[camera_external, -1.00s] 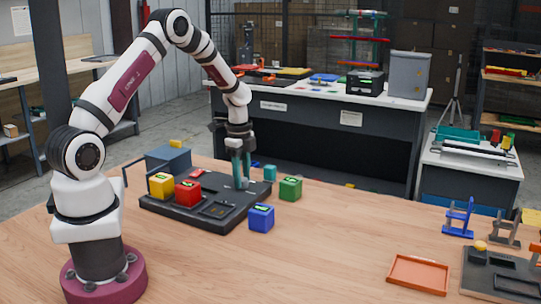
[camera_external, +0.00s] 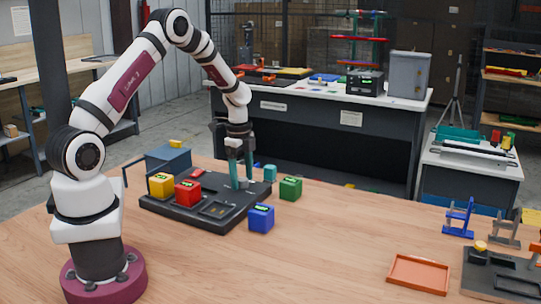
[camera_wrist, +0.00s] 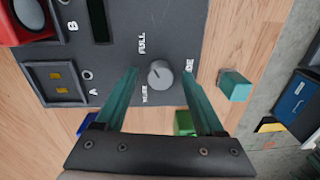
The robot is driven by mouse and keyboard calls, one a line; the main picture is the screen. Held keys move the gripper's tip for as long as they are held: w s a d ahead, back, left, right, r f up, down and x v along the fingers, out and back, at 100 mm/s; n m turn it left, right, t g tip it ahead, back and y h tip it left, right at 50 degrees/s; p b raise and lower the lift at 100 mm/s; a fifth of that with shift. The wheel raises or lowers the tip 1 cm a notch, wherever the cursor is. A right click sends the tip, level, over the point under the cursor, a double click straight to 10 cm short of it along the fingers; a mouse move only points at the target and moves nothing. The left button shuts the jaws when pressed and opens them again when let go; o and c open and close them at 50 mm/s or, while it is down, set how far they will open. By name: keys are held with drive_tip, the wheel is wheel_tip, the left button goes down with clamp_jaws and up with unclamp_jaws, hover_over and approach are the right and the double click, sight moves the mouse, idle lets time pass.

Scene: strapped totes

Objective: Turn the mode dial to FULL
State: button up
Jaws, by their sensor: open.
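The mode dial (camera_wrist: 160,73) is a round grey knob at the edge of a dark control panel (camera_wrist: 170,20) in the wrist view. The word FULL (camera_wrist: 142,43) is printed beside it, with other partly hidden lettering around it. I cannot clearly tell which label the dial points at. My gripper (camera_wrist: 162,72) is open, with one teal finger on each side of the dial in the wrist view; contact is not visible. In the external view, my gripper (camera_external: 242,186) reaches down to the right end of the panel (camera_external: 160,207), where its fingers hide the dial.
Blue (camera_external: 261,217), green (camera_external: 290,188) and teal (camera_external: 270,173) blocks stand on the table close to the gripper. An orange tray (camera_external: 418,274) lies front right. The table's middle front is clear.

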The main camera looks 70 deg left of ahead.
sight(240, 180)
wheel_tip(240, 180, up, 16)
drive_tip(key=shift+s+d, duration=0.3)
drive_tip(key=shift+f, duration=0.15)
drive_tip(key=s+d+r+n, duration=0.1)
drive_tip(key=s+d+r, duration=0.15)
drive_tip(key=d, duration=0.45)
drive_tip(key=s+d+r, duration=0.1)
drive_tip(key=s+d, duration=0.3)
drive_tip(key=d, duration=0.2)
drive_tip(key=s+d+r+n, duration=0.1)
drive_tip(key=s+d+r, duration=0.15)
drive_tip(key=d, duration=0.45)
drive_tip(key=s+d+f+n, duration=0.1)
drive_tip(key=s+d, duration=0.1)
drive_tip(key=s, duration=0.4)
drive_tip(key=s+d+f+n+y, duration=0.1)
drive_tip(key=s+d+f, duration=0.1)
drive_tip(key=s, duration=0.5)
drive_tip(key=shift+d+f+g, duration=0.3)
drive_tip(key=shift+d, duration=0.35)
